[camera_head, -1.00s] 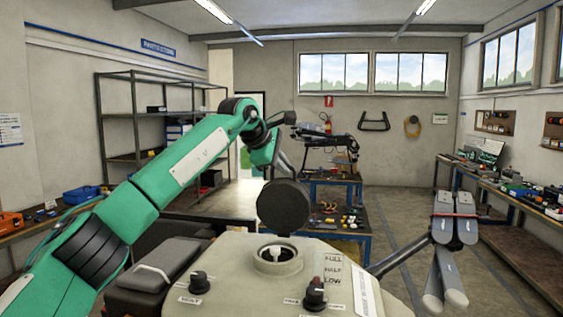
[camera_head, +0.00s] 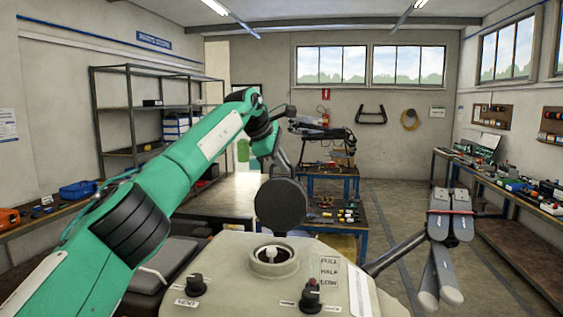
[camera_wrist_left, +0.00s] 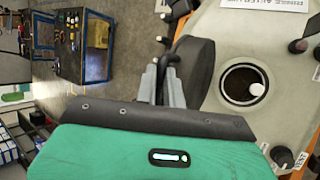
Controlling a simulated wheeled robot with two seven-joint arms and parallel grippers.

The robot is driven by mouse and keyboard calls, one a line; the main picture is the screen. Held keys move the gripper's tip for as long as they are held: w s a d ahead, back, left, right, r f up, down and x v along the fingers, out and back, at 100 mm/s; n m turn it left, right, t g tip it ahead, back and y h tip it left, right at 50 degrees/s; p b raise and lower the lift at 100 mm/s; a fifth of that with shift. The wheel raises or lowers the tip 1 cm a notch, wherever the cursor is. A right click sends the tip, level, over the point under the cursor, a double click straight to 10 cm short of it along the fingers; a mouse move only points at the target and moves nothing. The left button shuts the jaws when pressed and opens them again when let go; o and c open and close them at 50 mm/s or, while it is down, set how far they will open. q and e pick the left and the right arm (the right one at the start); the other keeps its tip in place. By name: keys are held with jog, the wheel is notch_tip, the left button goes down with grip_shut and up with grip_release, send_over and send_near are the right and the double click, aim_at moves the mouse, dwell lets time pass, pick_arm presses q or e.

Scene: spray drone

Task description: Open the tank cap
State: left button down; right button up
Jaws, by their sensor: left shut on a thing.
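The pale tank (camera_head: 235,262) fills the bottom middle of the head view. Its round filler opening (camera_head: 273,257) is uncovered, with a white part inside; the opening also shows in the wrist view (camera_wrist_left: 229,92). The dark round tank cap (camera_head: 280,204) stands tipped up on edge behind the opening, clear of it. In the wrist view the cap (camera_wrist_left: 193,72) is beside the opening. My left gripper (camera_wrist_left: 168,72) is shut on the cap's black handle, on its far side; the fingers are largely hidden in the head view. My right gripper is not in view.
Black knobs (camera_head: 310,297) stand on the tank top near the opening. Folded grey drone arms (camera_head: 445,235) stick out at the right. A blue-framed workbench (camera_head: 345,217) with tools stands behind. Shelving (camera_head: 133,110) is at the left, with open floor at the right.

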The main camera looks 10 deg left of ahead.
pick_arm(q)
jog(key=shift+w+r, duration=0.3)
jog(key=shift+r, duration=0.05)
dwell(0.4)
jog(key=c, duration=1.6)
grip_release()
jog(key=shift+o, duration=0.4)
jog(key=shift+s, duration=0.25)
jog(key=shift+f, duration=0.1)
jog(key=shift+a, duration=0.15)
jog(key=b+v, duration=0.1)
jog(key=v, duration=1.3)
jog(key=shift+b, duration=0.4)
